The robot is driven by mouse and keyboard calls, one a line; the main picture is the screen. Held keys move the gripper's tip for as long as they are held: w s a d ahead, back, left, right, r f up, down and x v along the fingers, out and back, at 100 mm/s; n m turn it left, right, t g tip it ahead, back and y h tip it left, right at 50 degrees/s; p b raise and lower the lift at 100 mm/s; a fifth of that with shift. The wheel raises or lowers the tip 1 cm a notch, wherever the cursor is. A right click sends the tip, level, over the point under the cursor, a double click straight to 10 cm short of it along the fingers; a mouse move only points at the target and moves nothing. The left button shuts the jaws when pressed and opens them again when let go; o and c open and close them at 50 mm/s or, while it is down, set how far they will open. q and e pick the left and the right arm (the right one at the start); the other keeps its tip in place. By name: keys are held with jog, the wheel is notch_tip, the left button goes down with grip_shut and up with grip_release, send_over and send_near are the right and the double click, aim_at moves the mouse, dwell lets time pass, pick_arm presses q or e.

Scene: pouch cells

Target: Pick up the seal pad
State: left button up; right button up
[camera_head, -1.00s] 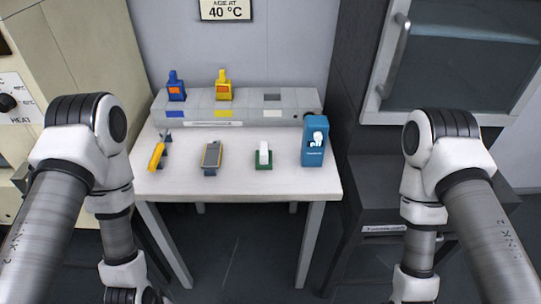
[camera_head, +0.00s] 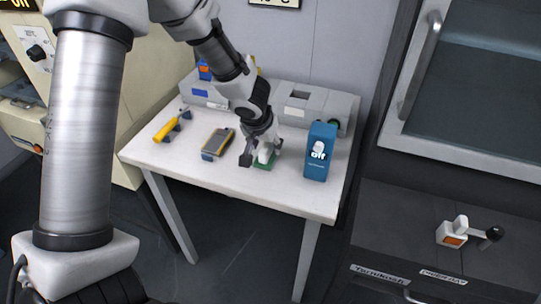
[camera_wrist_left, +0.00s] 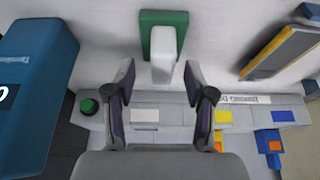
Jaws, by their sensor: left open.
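A white upright block on a green base, which I take as the seal pad (camera_head: 265,152), stands on the white table (camera_head: 300,196). In the left wrist view the white block (camera_wrist_left: 164,52) and green base are near the top middle. My left gripper (camera_head: 262,151) points down at the block from behind it. In the left wrist view the left gripper (camera_wrist_left: 158,84) is open, with a finger on either side of the block's near end and gaps on both sides. My right gripper is out of view.
A blue box (camera_head: 319,150) stands close to the right of the pad. A yellow-grey device (camera_head: 217,143) and a yellow tool (camera_head: 168,128) lie to the left. A grey rack (camera_head: 320,104) runs along the back. A dark cabinet (camera_head: 450,210) stands to the right.

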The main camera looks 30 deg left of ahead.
pick_arm(q)
jog(key=shift+x, duration=1.2)
jog(key=shift+s+a+r, duration=0.15)
jog(key=shift+r, duration=0.1)
jog(key=shift+c, duration=0.3)
grip_shut()
jog(key=shift+r, duration=0.1)
